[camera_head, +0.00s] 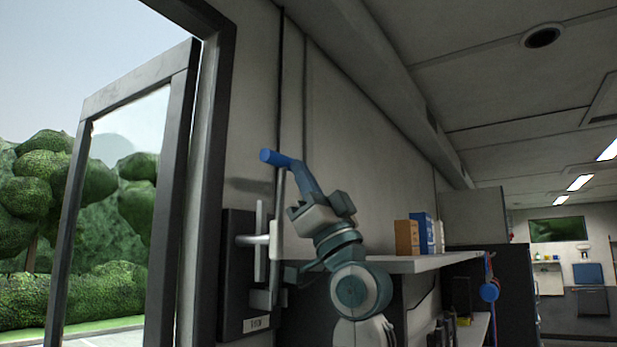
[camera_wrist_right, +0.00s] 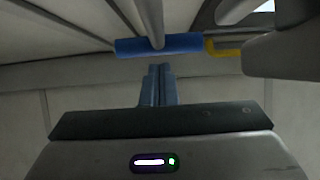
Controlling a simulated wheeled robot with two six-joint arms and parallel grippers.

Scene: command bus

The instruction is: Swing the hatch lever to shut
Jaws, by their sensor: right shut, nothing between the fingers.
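The hatch lever has a blue cylindrical grip (camera_head: 277,158) at the end of a thin grey rod, near the wall beside the door frame. In the right wrist view the blue grip (camera_wrist_right: 180,44) lies crosswise just beyond my fingertips, with its rod running up from it. My right gripper (camera_head: 299,168) is shut and empty, its blue fingers pointing up and left at the grip. In the right wrist view the closed fingertips (camera_wrist_right: 158,68) are close below the grip. I cannot tell whether they touch it. My left gripper is not in view.
A dark wall panel (camera_head: 234,270) with pale handles is beside the lever's lower part. An open framed door (camera_head: 177,170) is at left. A shelf (camera_head: 440,262) with boxes is right of my arm. A yellow bent piece (camera_wrist_right: 222,50) is right of the grip.

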